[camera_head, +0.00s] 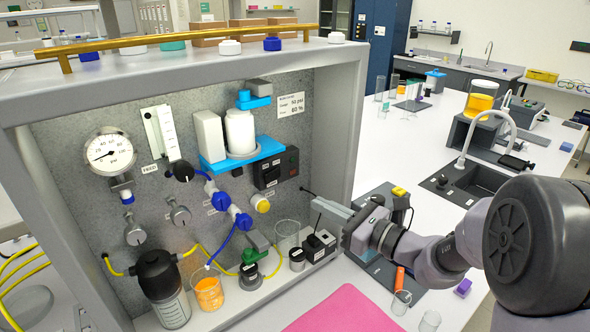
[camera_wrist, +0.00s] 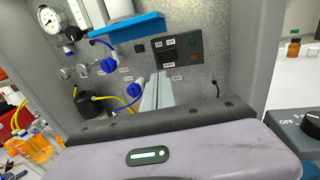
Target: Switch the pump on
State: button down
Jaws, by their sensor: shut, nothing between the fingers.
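A black switch box (camera_head: 276,171) is mounted on the rig's grey back panel, right of the blue shelf. In the wrist view the box (camera_wrist: 178,53) shows a green button (camera_wrist: 193,42) and a red button (camera_wrist: 194,57) on its right side, with small white labels around it. My gripper (camera_head: 318,204) is shut and empty, at the right side of the rig's opening. In the wrist view its fingers (camera_wrist: 157,80) point toward the panel, their tips appearing just below the box. Contact with the box is not visible.
A grey frame (camera_head: 342,110) encloses the rig. A pressure gauge (camera_head: 110,152), blue valves (camera_head: 221,200) and tubing fill its left. A glass beaker (camera_head: 287,230) and a small black box (camera_head: 319,246) stand below. A pink mat (camera_head: 345,310) lies in front.

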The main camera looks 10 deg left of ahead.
jog(key=shift+s, duration=0.1)
jog(key=b, duration=0.1)
send_near(269, 179)
jog(key=x, duration=0.6)
jog(key=shift+a, duration=0.4)
